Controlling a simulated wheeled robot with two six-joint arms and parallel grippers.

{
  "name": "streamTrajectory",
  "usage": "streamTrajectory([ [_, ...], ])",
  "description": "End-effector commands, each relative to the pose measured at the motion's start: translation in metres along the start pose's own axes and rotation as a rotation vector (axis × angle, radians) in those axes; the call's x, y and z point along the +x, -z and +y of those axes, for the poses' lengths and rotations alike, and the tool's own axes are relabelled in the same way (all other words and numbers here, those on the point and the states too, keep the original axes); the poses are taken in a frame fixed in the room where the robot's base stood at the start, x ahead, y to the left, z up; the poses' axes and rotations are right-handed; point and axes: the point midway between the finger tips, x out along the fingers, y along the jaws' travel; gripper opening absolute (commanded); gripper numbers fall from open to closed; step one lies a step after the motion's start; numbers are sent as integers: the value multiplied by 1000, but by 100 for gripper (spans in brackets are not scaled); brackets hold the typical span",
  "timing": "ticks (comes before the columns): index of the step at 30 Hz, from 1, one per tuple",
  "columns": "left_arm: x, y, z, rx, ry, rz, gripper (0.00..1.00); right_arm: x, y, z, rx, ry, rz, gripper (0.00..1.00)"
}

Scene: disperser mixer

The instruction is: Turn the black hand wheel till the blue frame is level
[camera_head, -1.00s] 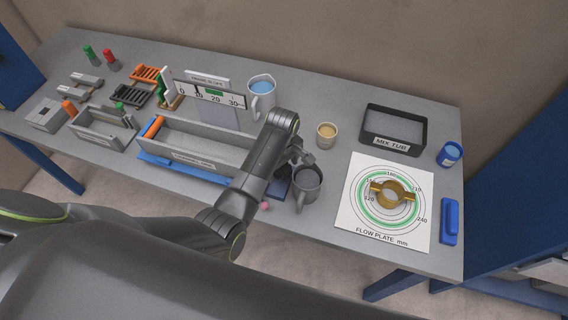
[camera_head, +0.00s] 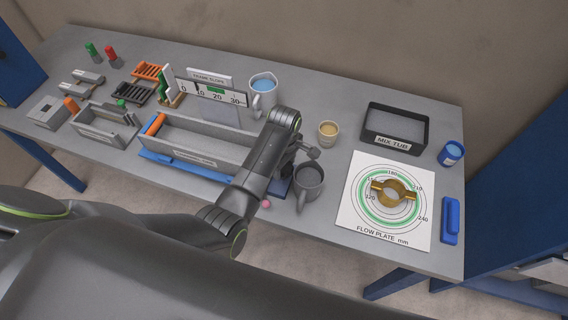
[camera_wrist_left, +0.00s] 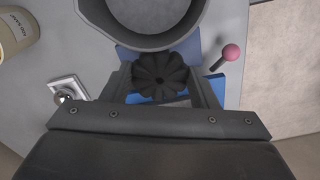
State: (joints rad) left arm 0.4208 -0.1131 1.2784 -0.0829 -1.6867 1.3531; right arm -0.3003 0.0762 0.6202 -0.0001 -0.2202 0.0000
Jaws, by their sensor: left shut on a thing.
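The black lobed hand wheel (camera_wrist_left: 160,74) is between the two fingers of my left gripper (camera_wrist_left: 164,88) in the left wrist view, and the gripper is shut on it. In the head view my left forearm hides the wheel. The blue frame (camera_head: 172,168) lies under a long grey tray (camera_head: 215,148); its right end is partly behind my arm. The frame slope scale (camera_head: 212,93) stands behind the tray, with a green band and a dark pointer near the 10 mark. I cannot tell the frame's exact tilt. My right gripper is not in view.
A dark grey mug (camera_head: 308,184) stands close to the right of my left gripper, and a pink-tipped knob (camera_head: 266,204) is in front. A cup (camera_head: 327,133), mix tub (camera_head: 395,130) and flow plate (camera_head: 350,222) with a brass ring (camera_head: 394,192) are further right.

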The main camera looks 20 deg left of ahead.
Motion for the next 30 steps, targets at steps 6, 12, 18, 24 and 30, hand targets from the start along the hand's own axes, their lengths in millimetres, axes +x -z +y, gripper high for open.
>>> streamTrajectory([
  [6, 0, 1, 1, -196, -1, 2, 31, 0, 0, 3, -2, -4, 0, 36],
  [12, 0, 1, 2, -386, -1, 2, 31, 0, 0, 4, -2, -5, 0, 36],
  [18, 0, 2, 2, -575, -1, 2, 31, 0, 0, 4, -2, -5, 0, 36],
  [24, 0, 2, 3, -748, -1, 2, 31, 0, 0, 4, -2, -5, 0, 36],
  [30, 0, 3, 3, -883, -1, 2, 31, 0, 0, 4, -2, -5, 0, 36],
])
